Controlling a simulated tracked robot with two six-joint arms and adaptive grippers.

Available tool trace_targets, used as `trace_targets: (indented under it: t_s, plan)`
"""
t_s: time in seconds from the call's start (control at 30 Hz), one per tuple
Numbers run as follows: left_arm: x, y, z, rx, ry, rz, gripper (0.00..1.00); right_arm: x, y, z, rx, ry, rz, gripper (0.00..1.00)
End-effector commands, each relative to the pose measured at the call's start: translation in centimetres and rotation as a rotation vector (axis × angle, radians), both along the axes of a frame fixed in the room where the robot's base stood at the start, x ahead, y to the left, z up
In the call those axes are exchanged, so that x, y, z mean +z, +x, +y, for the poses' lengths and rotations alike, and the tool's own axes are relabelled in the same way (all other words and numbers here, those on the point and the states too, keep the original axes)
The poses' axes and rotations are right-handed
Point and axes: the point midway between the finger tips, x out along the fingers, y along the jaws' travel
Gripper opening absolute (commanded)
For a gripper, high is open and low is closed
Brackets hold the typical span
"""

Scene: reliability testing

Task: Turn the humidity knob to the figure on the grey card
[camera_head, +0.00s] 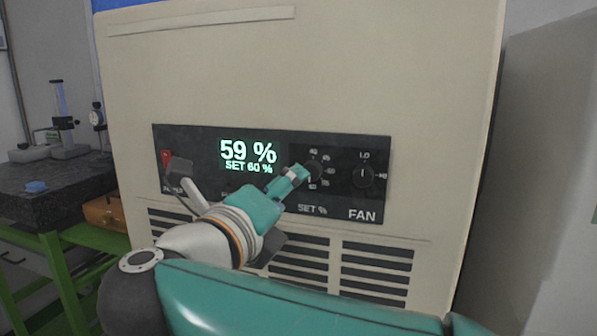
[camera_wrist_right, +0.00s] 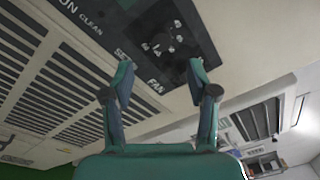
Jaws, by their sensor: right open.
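The humidity knob (camera_head: 314,171) is a dark knob on the black control panel (camera_head: 340,148), above the label SET %, ringed by small white figures. The display (camera_head: 247,153) reads 59 % and SET 60 %. My right gripper (camera_head: 301,173) points at the knob from the lower left, its tips close to it; I cannot tell whether they touch. In the right wrist view my right gripper (camera_wrist_right: 161,68) is open, with the panel's white figures beyond the gap between its fingers. The knob's pointer is not readable. The grey card and my left gripper are not in view.
The FAN knob (camera_head: 363,176) sits right of the humidity knob on the same panel. A red power switch (camera_head: 166,157) is at the panel's left end. Vent slots (camera_head: 375,270) lie below. A dark table (camera_head: 50,182) on a green frame, with instruments, stands at the left.

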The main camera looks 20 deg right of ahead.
Motion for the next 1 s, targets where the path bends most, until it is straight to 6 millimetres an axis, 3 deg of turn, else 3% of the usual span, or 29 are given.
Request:
trace_targets:
  t_s: [0.2,0.4,0.83,1.0]
  plan:
    - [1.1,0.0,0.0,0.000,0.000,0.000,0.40,0.1,3.6,-3.1,-0.004,0.000,0.001,0.58]
    - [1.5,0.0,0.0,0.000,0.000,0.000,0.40,0.0,5.6,-4.7,-0.002,-0.001,0.001,0.58]
    - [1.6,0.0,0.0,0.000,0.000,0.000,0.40,0.0,6.3,-5.3,-0.001,-0.001,0.000,0.58]
    - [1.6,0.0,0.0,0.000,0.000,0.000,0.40,0.0,6.3,-5.3,-0.001,-0.001,0.000,0.32]
